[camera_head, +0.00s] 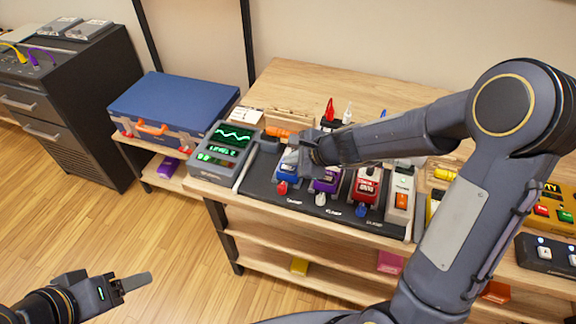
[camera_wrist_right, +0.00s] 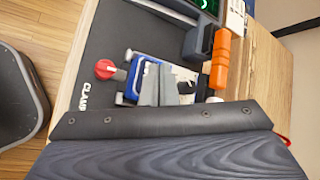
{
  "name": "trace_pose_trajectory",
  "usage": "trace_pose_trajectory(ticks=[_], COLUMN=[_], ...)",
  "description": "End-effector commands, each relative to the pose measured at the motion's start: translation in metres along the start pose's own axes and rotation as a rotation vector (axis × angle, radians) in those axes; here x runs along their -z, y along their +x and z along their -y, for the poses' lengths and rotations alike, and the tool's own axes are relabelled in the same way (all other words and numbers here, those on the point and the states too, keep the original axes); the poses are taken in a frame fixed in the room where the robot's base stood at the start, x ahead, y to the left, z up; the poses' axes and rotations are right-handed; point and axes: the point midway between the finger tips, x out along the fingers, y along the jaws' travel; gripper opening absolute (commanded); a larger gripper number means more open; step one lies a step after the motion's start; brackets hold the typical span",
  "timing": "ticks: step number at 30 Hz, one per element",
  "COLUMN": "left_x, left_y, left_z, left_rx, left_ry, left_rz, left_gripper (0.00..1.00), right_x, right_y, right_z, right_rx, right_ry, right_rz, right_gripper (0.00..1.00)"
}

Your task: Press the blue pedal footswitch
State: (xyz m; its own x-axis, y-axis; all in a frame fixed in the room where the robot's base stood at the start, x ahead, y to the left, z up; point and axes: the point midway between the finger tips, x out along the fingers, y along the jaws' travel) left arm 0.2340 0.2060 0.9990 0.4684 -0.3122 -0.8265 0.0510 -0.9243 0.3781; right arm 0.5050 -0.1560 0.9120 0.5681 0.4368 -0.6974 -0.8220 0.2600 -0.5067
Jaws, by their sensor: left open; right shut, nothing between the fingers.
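The blue pedal (camera_head: 288,172) sits at the left end of a row of pedals on a dark board on the table. In the right wrist view the blue pedal (camera_wrist_right: 137,75) is partly hidden under grey fingers, with a red knob (camera_wrist_right: 105,69) beside it. My right gripper (camera_head: 300,157) is shut and empty, its tips over the top of the blue pedal. I cannot tell whether they touch it. My left gripper (camera_head: 135,284) is open and empty, low over the floor at the lower left, away from the table.
Next to the blue pedal are a purple pedal (camera_head: 326,180) and a red pedal (camera_head: 367,184). A grey device with green screens (camera_head: 226,152) stands to the left. An orange-handled tool (camera_wrist_right: 220,60) lies close by. A blue case (camera_head: 175,103) is further left.

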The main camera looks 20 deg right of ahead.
Motion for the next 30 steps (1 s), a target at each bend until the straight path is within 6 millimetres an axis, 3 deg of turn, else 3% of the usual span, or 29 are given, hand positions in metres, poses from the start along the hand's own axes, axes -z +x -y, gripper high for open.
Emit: trace_pose_trajectory(ticks=[7,20,30], left_x=[0.003,0.020,0.020], left_y=[-0.006,-0.039,-0.039], left_z=[-0.003,-0.018,-0.018], left_rx=[0.000,0.000,0.000], left_ry=[0.000,0.000,0.000], left_rz=[0.000,0.000,0.000], left_gripper=[0.63,0.63,0.63], right_x=[-0.004,-0.026,-0.026], right_y=[-0.005,-0.035,-0.035], right_z=[0.004,0.026,0.026], right_rx=[0.001,0.001,0.001], right_ry=[0.000,-0.001,0.000], right_rz=[0.001,0.001,0.001], right_gripper=[0.00,0.00,0.00])
